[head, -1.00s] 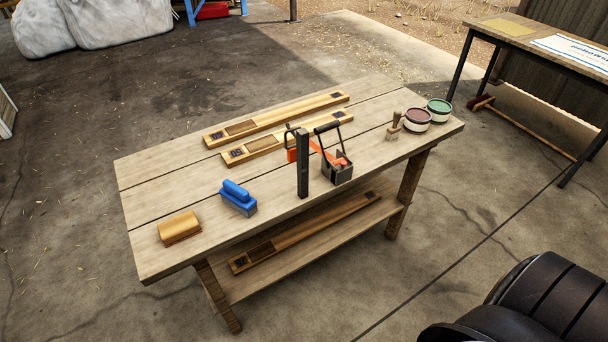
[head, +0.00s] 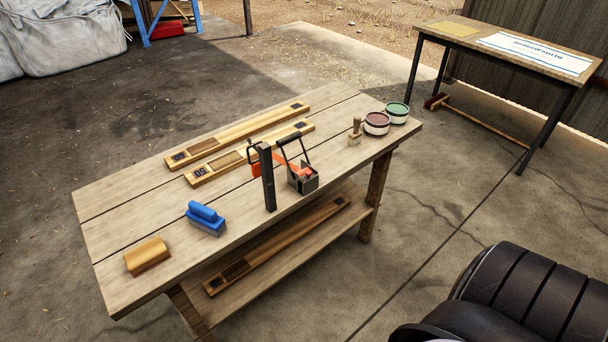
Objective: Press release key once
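On the wooden workbench (head: 120,235) a black upright bar (head: 267,180) stands near the front edge, with an orange part (head: 256,169) beside it. Just right of it is a small dark metal box-like tool (head: 303,181) with a raised black handle (head: 292,138) and a red-orange part at its top. I cannot make out a separate release key at this size; the bar hides part of what is behind it. Neither gripper is in view.
The bench also holds a wooden block (head: 147,257), a blue-handled brush (head: 206,217), two wooden levels (head: 240,133), a small brush (head: 355,133) and two paint cans (head: 377,124). Another wooden piece (head: 275,247) lies on the lower shelf. A second table (head: 505,50) stands back right.

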